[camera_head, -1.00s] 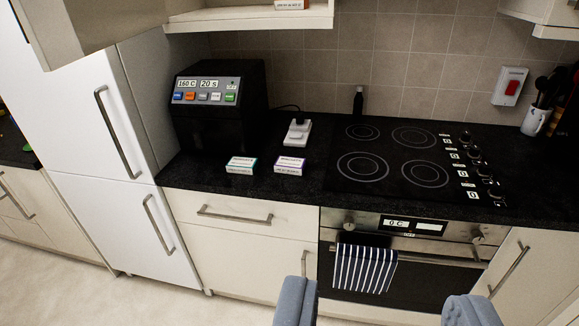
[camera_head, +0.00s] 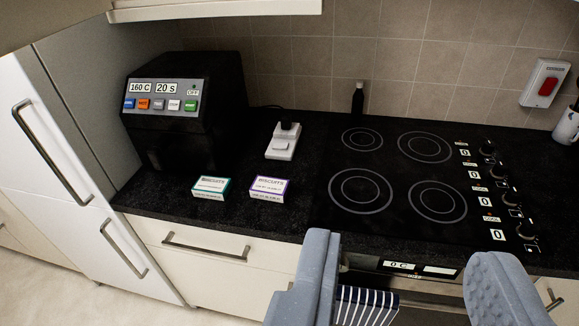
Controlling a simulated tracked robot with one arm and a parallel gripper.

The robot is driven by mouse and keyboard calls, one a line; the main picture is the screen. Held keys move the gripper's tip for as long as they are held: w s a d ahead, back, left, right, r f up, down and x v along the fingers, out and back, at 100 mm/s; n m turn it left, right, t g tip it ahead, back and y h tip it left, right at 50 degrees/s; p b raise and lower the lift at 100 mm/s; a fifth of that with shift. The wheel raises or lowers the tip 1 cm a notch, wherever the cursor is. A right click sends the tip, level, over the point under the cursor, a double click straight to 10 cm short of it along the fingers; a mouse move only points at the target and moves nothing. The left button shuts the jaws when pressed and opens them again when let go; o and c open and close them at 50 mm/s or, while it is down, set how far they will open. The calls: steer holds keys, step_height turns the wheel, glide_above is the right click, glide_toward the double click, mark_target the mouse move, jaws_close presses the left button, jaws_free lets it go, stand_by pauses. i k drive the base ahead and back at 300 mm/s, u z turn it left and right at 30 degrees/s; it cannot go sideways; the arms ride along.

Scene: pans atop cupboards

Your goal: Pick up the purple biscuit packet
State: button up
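The purple biscuit packet (camera_head: 269,190) is a small white box with purple edging and "BISCUITS" lettering. It lies on the black worktop (camera_head: 228,224) near the front edge, left of the hob. A similar green-edged biscuit packet (camera_head: 212,188) lies just to its left, with a small gap between them. My gripper (camera_head: 400,262) is open, its two grey fingers wide apart and nothing visible between them. It is in front of the oven and hob, nearer the camera and to the right of the packets.
A black machine (camera_head: 180,115) with coloured buttons stands behind the green packet. A white device (camera_head: 284,141) sits behind the purple packet. The black hob (camera_head: 405,172) has several knobs at right. A dark bottle (camera_head: 358,99) stands at the back. A striped towel (camera_head: 366,309) hangs on the oven.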

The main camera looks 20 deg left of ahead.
mark_target(263, 187)
steer(key=i, duration=0.85)
steer(key=u, duration=0.05)
